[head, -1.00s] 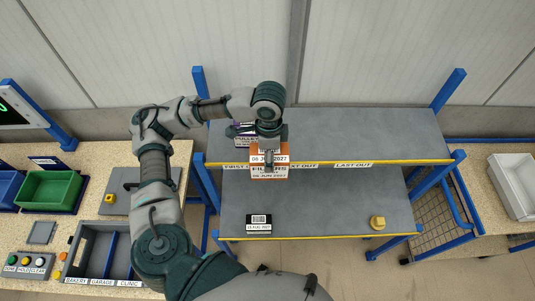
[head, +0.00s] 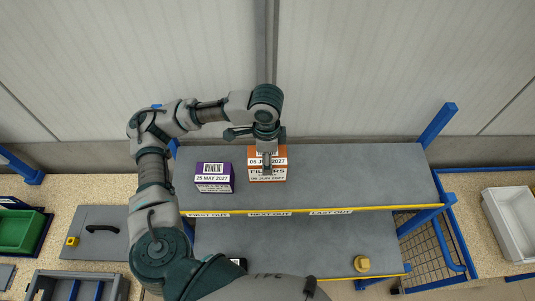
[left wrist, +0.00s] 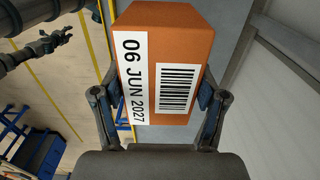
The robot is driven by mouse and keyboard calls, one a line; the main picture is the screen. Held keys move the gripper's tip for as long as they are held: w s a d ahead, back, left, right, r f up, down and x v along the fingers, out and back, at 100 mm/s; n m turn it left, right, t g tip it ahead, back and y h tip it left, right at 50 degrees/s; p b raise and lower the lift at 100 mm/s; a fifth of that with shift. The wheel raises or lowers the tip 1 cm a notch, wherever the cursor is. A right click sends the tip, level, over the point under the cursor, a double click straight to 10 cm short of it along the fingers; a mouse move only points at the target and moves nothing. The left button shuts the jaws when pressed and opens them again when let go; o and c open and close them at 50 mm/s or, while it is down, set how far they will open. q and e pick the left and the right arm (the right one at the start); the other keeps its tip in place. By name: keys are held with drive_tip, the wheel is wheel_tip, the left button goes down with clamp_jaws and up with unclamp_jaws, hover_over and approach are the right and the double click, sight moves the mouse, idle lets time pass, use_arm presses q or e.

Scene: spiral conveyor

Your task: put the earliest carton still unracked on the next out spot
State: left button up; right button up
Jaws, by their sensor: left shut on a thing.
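My left gripper (head: 267,158) is shut on an orange carton (head: 267,174) marked FILTERS, 06 JUN 2027. It holds the carton from above, over the upper shelf (head: 350,180), behind the NEXT OUT label (head: 269,214). Whether its base touches the shelf is unclear. In the left wrist view the carton (left wrist: 160,65) sits between both fingers, its date and barcode showing. A purple carton (head: 214,178) dated 25 MAY 2027 stands to its left, behind the FIRST OUT label (head: 207,216), with a gap between them. An arm end, seemingly my right gripper (left wrist: 55,42), shows in the left wrist view, too unclear to judge.
The shelf behind the LAST OUT label (head: 331,212) is clear. A yellow knobbed piece (head: 361,264) sits on the lower shelf (head: 290,247). Blue posts (head: 437,125) flank the rack. A white bin (head: 513,214) stands right; a green bin (head: 18,231) stands left.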

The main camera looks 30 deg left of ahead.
use_arm(q)
drive_tip(key=shift+w+f, duration=0.15)
drive_tip(key=shift+w, duration=0.05)
drive_tip(key=f, duration=0.2)
drive_tip(key=w+f+b, duration=0.1)
drive_tip(key=f, duration=0.1)
drive_tip(key=shift+s+f+b, duration=0.15)
drive_tip(key=shift+f+b, duration=0.25)
drive_tip(key=shift+f, duration=1.45)
use_arm(e)
drive_tip(key=w, duration=0.1)
drive_tip(key=w+f, duration=0.1)
drive_tip(key=shift+w+d+f, duration=0.1)
drive_tip(key=shift+w+f, duration=0.2)
use_arm(q)
drive_tip(key=shift+f, duration=0.4)
use_arm(e)
drive_tip(key=shift+f, duration=0.1)
